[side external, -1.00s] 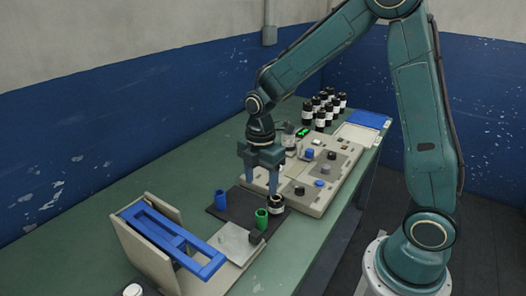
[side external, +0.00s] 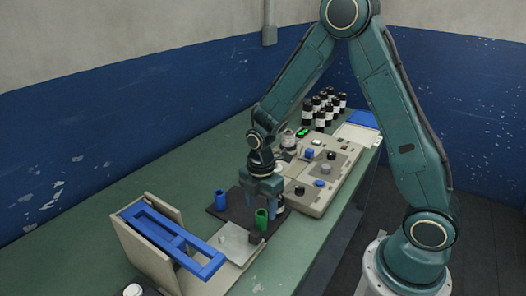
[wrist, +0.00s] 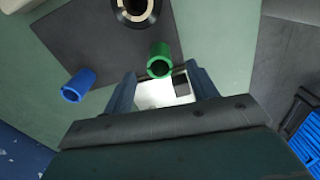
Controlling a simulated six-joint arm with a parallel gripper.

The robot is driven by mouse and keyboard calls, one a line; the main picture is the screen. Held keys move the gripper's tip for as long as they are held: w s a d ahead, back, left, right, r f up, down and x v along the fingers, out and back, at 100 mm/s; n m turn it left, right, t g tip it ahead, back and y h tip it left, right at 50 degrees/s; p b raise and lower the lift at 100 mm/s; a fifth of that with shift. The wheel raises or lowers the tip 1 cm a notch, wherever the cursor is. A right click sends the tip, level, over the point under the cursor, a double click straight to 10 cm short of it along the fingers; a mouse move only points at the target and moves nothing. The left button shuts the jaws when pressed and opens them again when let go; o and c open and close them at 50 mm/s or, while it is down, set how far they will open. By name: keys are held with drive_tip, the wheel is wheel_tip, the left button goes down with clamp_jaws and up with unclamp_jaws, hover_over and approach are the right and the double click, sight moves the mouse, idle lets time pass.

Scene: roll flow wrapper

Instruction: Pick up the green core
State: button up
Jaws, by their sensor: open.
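The green core (side external: 261,219) is a short upright hollow cylinder at the front edge of the dark mat (side external: 222,211). In the wrist view the green core (wrist: 160,60) shows just beyond the space between the fingertips. My gripper (side external: 264,208) is open and empty, low over the mat, with its fingers close to the core. In the wrist view my gripper's fingers (wrist: 162,80) are spread apart, and the core is not between them. I cannot tell the exact height of the fingertips.
A dark roll with a pale label (side external: 281,203) stands right behind my gripper. A metal plate (side external: 236,241) and blue frame (side external: 172,241) lie in front. A control panel (side external: 316,196) and several dark bottles (side external: 322,110) are behind.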

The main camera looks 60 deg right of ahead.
sight(261, 215)
drive_tip(key=shift+f, duration=0.15)
drive_tip(key=shift+f, duration=2.45)
drive_tip(key=c, duration=1)
